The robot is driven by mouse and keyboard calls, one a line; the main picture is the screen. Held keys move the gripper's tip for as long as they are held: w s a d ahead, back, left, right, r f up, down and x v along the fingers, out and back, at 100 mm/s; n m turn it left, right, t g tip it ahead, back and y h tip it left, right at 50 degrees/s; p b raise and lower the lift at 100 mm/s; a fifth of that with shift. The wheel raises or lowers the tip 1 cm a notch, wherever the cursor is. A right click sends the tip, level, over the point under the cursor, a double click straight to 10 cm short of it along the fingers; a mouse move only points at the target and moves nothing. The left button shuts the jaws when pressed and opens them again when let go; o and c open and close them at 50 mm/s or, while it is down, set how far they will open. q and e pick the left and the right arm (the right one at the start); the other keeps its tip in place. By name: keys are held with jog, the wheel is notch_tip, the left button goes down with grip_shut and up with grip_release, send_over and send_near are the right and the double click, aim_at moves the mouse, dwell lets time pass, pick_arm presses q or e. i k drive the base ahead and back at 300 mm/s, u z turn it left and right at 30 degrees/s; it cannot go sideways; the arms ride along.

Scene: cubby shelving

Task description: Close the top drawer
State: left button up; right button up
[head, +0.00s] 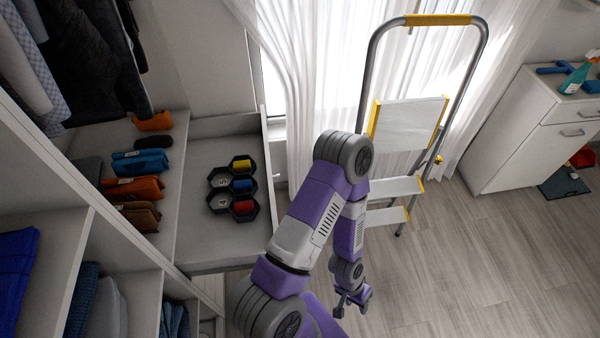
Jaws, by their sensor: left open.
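The top drawer (207,155) stands pulled out from the shelving at the left, with its grey floor exposed. Its front panel faces right, towards the window side. A dark hexagonal organizer (218,184) with yellow, blue and red rolled items lies inside it. My left gripper (351,309) is open and empty, pointing down over the floor. It is to the right of the drawer and nearer the picture's bottom edge, apart from the drawer. My purple arm passes in front of the drawer's near right corner and hides part of it. My right gripper is not in view.
Folded blue (141,163) and orange (133,188) items lie on the shelf left of the drawer. Clothes (82,55) hang above. A stepladder (408,125) stands behind my arm, before white curtains. A white cabinet (535,135) stands at right. The wooden floor between is largely clear.

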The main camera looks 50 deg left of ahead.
aim_at(211, 238)
jog(key=i, duration=1.15)
jog(key=u, duration=2)
jog(key=i, duration=0.5)
jog(key=z, duration=0.1)
